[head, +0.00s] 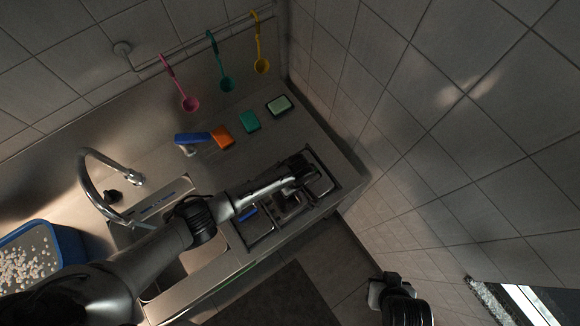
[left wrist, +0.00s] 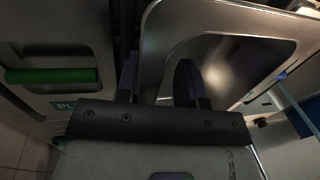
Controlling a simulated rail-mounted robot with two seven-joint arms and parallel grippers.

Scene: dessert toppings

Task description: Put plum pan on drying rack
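My left gripper (head: 300,168) is at the right end of the steel counter, over the drying-rack area (head: 262,236); the arm hides part of it. In the left wrist view its two fingers (left wrist: 157,80) stand apart, with the edge of a shiny metal panel (left wrist: 230,62) with a rounded recess behind or between them. I cannot tell whether they grip it, or whether it is the plum pan. A teal label (left wrist: 66,106) reading "PL", partly hidden, lies beside a green bar (left wrist: 50,76). My right gripper (head: 390,283) is low at the right, away from the counter, its fingers unclear.
A faucet (head: 84,178) stands by the sink. A blue tub of pale pieces (head: 66,243) is at the left. A blue brush (head: 190,138), an orange sponge (head: 222,137) and a green sponge (head: 250,121) lie by the wall. Ladles hang above. The tiled wall bounds the right.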

